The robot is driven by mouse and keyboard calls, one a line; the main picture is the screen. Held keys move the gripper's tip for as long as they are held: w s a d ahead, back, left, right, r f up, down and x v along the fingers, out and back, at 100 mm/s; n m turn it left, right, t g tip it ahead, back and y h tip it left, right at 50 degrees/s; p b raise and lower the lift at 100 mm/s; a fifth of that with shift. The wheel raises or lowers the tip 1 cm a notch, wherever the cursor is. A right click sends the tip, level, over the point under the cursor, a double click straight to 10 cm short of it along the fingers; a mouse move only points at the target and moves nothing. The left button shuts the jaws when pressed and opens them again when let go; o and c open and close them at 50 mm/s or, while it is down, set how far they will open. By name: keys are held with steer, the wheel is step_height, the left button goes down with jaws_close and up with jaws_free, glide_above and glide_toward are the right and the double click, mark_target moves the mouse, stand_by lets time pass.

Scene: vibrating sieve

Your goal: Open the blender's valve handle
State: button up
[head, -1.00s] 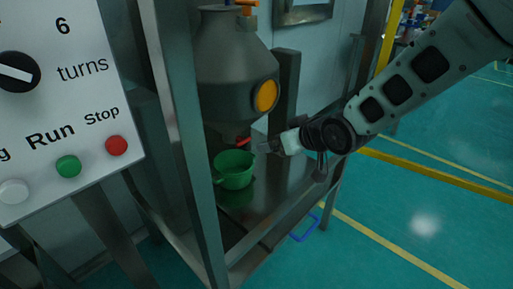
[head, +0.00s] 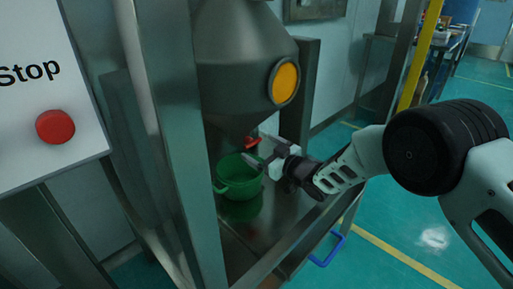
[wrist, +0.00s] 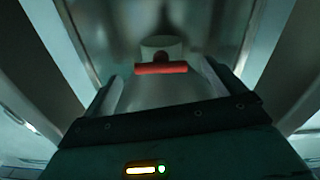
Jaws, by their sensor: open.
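The blender (head: 235,62) is a grey vessel with a tapered lower part and an orange round cover. Its red valve handle (head: 252,142) sits under the cone, just above a green bowl (head: 238,188). In the wrist view the handle (wrist: 161,68) is a red horizontal bar ahead of and between my fingers. My gripper (head: 259,159) is open and empty, close to the handle at its lower right. I cannot tell whether a finger touches the handle. The gripper (wrist: 158,88) also shows in the wrist view.
A metal frame post (head: 168,130) stands left of the blender. A control panel (head: 45,95) with a red Stop button (head: 55,127) is at the far left. The metal shelf (head: 262,232) holds the bowl, with free floor to the right.

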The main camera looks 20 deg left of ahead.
mark_target(250, 142)
steer(key=shift+x, duration=1.45)
steer(key=c, duration=0.9)
steer(key=shift+m, duration=0.3)
steer(key=shift+s+m, duration=0.1)
steer(key=shift+m, duration=4)
steer(key=shift+r, duration=0.1)
